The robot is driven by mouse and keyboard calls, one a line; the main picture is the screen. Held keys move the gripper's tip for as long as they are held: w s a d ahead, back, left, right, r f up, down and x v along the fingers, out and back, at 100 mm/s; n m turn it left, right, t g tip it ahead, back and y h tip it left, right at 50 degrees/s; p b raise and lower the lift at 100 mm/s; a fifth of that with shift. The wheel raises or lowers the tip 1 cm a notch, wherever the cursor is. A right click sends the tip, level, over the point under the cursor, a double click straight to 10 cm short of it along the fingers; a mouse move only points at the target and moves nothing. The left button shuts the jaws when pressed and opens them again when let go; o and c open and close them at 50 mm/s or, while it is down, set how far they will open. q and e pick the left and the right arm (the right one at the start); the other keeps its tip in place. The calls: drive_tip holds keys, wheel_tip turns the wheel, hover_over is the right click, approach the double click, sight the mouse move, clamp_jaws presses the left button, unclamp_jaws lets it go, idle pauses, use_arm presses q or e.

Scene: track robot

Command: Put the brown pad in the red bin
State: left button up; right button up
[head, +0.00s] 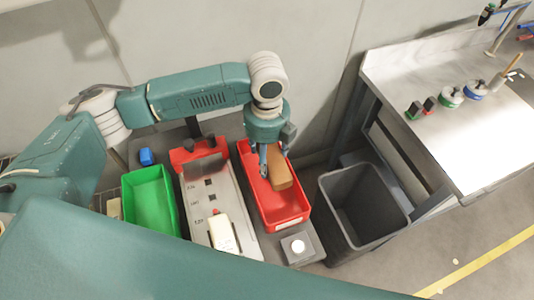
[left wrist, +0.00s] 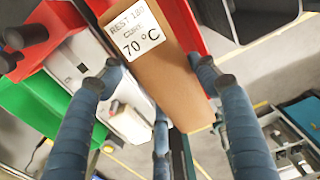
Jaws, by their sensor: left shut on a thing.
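The brown pad (head: 282,174) is a tan block; in the left wrist view (left wrist: 165,82) it carries a white label reading "REST 180" and "70 °C". My left gripper (head: 272,158) points down and is shut on the pad, with blue-grey fingers on both sides of it. The red bin (head: 286,222) is an open tray with a pale label on its near wall. In the head view the pad lies over the bin's right side; I cannot tell whether it touches the bin. My right gripper is not in view.
A green bin (head: 150,201) stands at left. A grey device with a red back part (head: 199,150) stands between the bins. A dark grey waste bin (head: 364,207) is right of the red bin. A metal bench (head: 455,135) with small items stands further right.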

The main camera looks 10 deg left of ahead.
use_arm(q)
drive_tip(key=f+b, duration=0.3)
drive_tip(key=shift+w+f, duration=0.2)
drive_tip(key=shift+f, duration=0.1)
wheel_tip(320, 180, down, 6)
drive_tip(key=b, duration=0.3)
drive_tip(key=shift+s, duration=0.1)
drive_tip(key=shift+f, duration=0.8)
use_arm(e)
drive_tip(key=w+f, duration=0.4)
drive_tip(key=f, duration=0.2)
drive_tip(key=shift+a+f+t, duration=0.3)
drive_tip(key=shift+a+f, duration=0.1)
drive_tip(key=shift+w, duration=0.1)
